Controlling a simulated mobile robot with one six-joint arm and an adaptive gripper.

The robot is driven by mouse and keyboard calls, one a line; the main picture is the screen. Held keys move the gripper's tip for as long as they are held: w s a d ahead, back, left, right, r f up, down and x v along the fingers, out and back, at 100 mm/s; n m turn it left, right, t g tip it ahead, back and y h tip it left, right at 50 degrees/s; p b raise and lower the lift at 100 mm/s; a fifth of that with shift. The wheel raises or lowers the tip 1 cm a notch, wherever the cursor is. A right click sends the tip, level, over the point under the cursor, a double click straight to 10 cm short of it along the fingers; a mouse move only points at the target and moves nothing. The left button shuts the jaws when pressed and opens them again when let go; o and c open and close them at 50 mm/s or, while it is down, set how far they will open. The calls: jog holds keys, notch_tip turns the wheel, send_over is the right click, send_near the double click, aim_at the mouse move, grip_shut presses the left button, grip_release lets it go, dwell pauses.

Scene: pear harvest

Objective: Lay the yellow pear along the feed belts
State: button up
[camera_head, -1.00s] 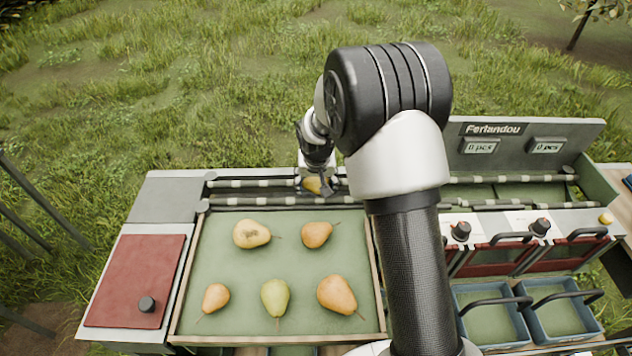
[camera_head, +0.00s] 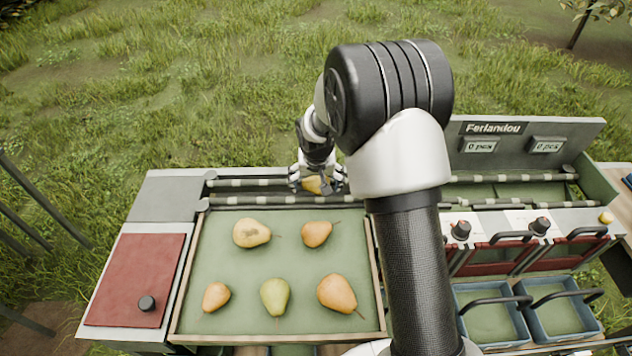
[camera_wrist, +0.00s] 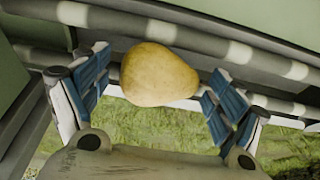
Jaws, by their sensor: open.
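The yellow pear (camera_head: 312,184) lies at the two banded feed belts (camera_head: 262,183) behind the sorting tray, partly hidden by my gripper. In the wrist view the pear (camera_wrist: 158,75) rests over the gap between the belts (camera_wrist: 205,44), its long axis roughly along them and its narrower end to the right. My gripper (camera_head: 317,186) is open around it.
Several other pears lie in the green tray (camera_head: 260,322) in front of the belts. My arm hides the middle of the belts. Counters (camera_head: 480,147), red drawers and blue crates (camera_head: 490,325) stand at right.

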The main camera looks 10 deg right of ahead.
jog(key=v, duration=1.1)
jog(key=shift+r, duration=0.4)
jog(key=shift+s, duration=0.1)
